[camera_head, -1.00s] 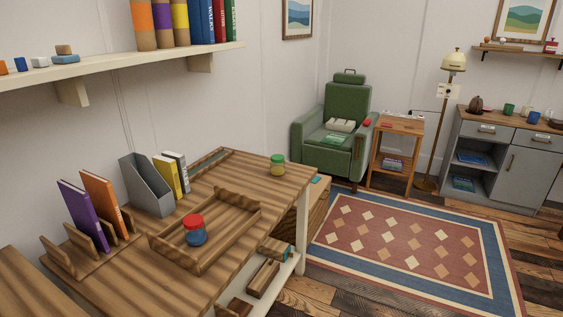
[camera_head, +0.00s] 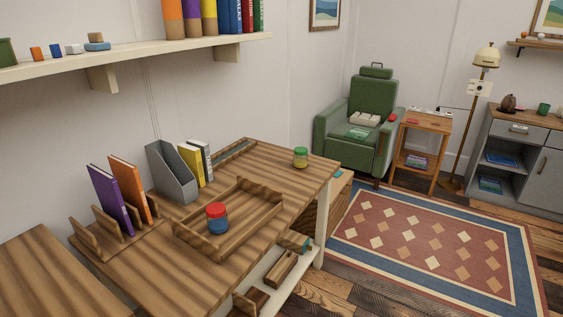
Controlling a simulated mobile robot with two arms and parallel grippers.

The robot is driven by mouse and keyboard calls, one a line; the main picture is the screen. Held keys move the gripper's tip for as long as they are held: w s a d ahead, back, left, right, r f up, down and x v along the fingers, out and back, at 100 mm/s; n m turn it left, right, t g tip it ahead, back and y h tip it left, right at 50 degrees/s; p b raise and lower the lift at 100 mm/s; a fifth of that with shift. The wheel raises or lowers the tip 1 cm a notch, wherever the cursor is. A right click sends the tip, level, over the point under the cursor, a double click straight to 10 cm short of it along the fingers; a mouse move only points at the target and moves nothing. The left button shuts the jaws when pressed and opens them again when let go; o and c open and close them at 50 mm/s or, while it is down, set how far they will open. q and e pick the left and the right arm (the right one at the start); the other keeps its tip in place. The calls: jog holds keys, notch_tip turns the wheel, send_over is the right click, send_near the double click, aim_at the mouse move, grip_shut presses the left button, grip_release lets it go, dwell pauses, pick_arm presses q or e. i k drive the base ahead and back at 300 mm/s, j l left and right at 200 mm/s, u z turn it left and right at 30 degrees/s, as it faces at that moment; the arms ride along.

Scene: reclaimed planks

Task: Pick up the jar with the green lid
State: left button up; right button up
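The jar with the green lid (camera_head: 300,157) stands upright near the far right corner of the wooden desk (camera_head: 150,270). A second jar, with a red lid and blue body (camera_head: 217,218), stands inside a shallow wooden tray (camera_head: 265,217) on the same desk, nearer to me. Neither of my grippers shows in the head view.
Left of the tray are a grey file holder (camera_head: 173,172), yellow and white books, and a rack with purple (camera_head: 112,200) and orange books. A wall shelf (camera_head: 140,58) hangs above. A green armchair (camera_head: 365,120) and a patterned rug (camera_head: 430,245) lie beyond the desk.

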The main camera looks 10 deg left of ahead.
aim_at(299, 162)
jog(key=i+l+u, duration=0.55)
jog(key=u, duration=0.2)
